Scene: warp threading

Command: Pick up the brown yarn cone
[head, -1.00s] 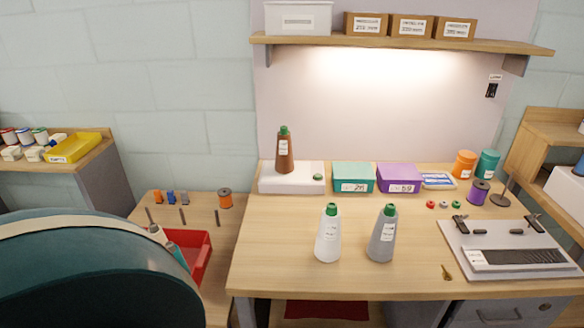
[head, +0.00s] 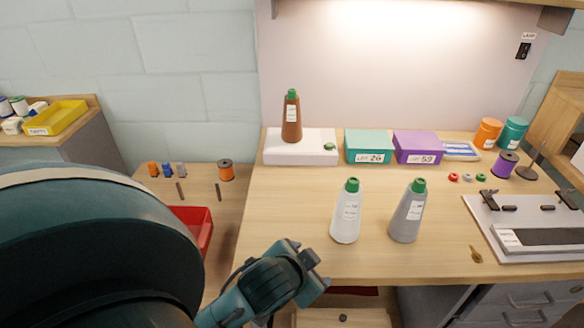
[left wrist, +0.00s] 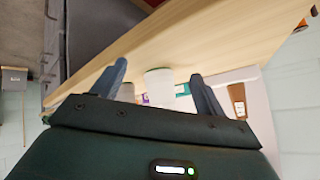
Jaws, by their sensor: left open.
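The brown yarn cone (head: 291,120) stands upright with a green tip and a white label, on a white box (head: 284,147) at the back left of the table. What appears to be the same cone shows at the right of the left wrist view (left wrist: 237,92). My left gripper (head: 318,272) is at the table's front edge, well in front of the brown cone and apart from it. Its fingers are spread and empty; in the left wrist view (left wrist: 160,72) the white cone shows between them. My right gripper is out of view.
A white cone (head: 346,213) and a grey cone (head: 407,213) stand at the middle front of the table. A teal box (head: 369,146) and a purple box (head: 417,147) are right of the white box. The table between the left edge and the white cone is clear.

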